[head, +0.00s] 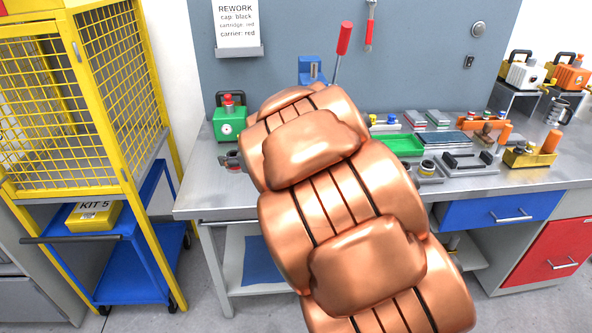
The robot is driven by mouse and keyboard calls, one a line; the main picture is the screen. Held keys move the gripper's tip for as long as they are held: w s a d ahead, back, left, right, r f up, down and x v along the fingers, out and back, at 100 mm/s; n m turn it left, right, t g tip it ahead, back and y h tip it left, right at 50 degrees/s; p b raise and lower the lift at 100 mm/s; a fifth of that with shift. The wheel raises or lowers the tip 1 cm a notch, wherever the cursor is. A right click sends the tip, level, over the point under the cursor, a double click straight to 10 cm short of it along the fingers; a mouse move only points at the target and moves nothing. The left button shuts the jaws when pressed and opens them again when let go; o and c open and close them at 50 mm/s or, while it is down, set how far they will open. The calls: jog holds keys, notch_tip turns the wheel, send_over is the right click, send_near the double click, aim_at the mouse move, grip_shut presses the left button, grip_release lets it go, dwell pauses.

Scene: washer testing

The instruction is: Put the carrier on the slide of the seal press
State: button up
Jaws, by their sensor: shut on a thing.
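My copper-coloured arm fills the middle of the head view and reaches over the bench. My gripper is hidden behind it, so I cannot see its fingers or what they hold. The blue upright with a long red-handled lever looks like the seal press (311,70); it stands at the back of the bench behind my arm. Its lower part and slide are hidden. I cannot make out the carrier. A small dark grey part (232,160) shows at the left edge of my arm; I cannot tell what it belongs to.
A green tray (404,144), small fixtures and a yellow-and-orange device (531,150) crowd the right side. A rework card (237,22) reads carrier: red. A yellow cage (75,100) and blue cart (138,262) stand left.

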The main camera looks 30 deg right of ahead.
jog(key=s+d+f, duration=0.3)
jog(key=s+d, duration=0.3)
jog(key=d, duration=0.4)
jog(key=s+d+f, duration=0.2)
jog(key=s+d, duration=0.4)
jog(key=d, duration=0.4)
jog(key=shift+m+h, duration=0.3)
jog(key=shift+h, duration=0.1)
jog(key=w+d, duration=0.2)
jog(key=w, duration=0.3)
jog(key=w+d+f+p, duration=0.1)
jog(key=w+d, duration=0.1)
jog(key=w, duration=0.2)
jog(key=w+d+p, duration=0.1)
jog(key=w+d, duration=0.1)
jog(key=w, duration=0.3)
jog(key=shift+w+d+f, duration=0.2)
jog(key=shift+w+f, duration=0.1)
jog(key=shift+f, duration=1.8)
jog(key=shift+f, duration=0.15)
jog(key=o, duration=1.3)
jog(key=shift+c, duration=0.2)
